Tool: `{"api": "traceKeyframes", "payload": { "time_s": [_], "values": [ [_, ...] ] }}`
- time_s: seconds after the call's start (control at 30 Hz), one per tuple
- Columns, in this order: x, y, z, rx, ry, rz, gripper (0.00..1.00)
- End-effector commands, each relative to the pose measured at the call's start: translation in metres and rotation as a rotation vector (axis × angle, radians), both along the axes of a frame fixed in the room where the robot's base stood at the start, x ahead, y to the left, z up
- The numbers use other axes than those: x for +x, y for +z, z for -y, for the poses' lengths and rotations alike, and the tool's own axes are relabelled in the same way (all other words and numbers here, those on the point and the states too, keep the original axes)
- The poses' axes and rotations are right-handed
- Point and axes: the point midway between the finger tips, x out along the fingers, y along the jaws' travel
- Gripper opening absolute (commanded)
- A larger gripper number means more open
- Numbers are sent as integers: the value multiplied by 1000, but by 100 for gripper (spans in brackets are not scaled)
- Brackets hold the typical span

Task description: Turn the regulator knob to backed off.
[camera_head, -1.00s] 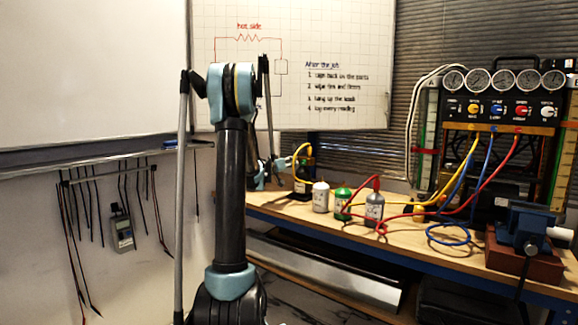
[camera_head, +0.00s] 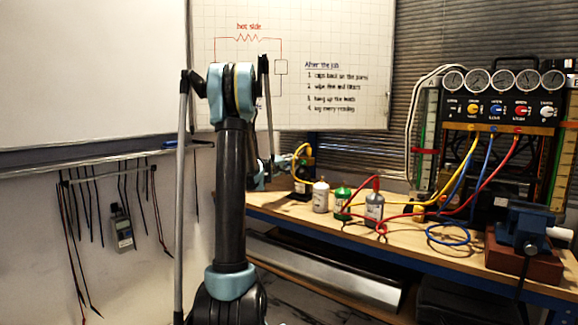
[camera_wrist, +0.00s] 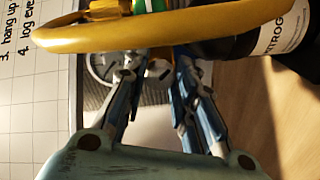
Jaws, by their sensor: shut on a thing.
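My gripper (camera_wrist: 157,66) shows in the wrist view with its two fingers closed around a small pale part between their tips, which I take for the regulator knob (camera_wrist: 160,69). Most of the knob is hidden by the fingers, and I cannot read its setting. A round gauge (camera_wrist: 103,63) sits just left of the fingertips. The dark nitrogen bottle (camera_wrist: 235,45) with a white label lies to the right. In the head view, my gripper (camera_head: 284,161) is at the black bottle (camera_head: 303,178) at the bench's left end, partly hidden behind my arm.
A yellow hose (camera_wrist: 150,37) arcs across the wrist view close to the fingers. White (camera_head: 320,197), green (camera_head: 342,200) and grey (camera_head: 374,208) bottles stand right of the black one on the bench. A gauge panel (camera_head: 497,110) and a blue vise (camera_head: 525,225) are farther right.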

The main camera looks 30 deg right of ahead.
Motion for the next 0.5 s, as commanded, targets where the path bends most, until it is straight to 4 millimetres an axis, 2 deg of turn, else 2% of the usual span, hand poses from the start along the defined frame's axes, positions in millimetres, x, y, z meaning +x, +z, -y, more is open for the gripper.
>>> {"api": "traceKeyframes", "payload": {
  "time_s": [0.5],
  "values": [
    [0,-1,-1,-192,2,-437,1]
  ]
}}
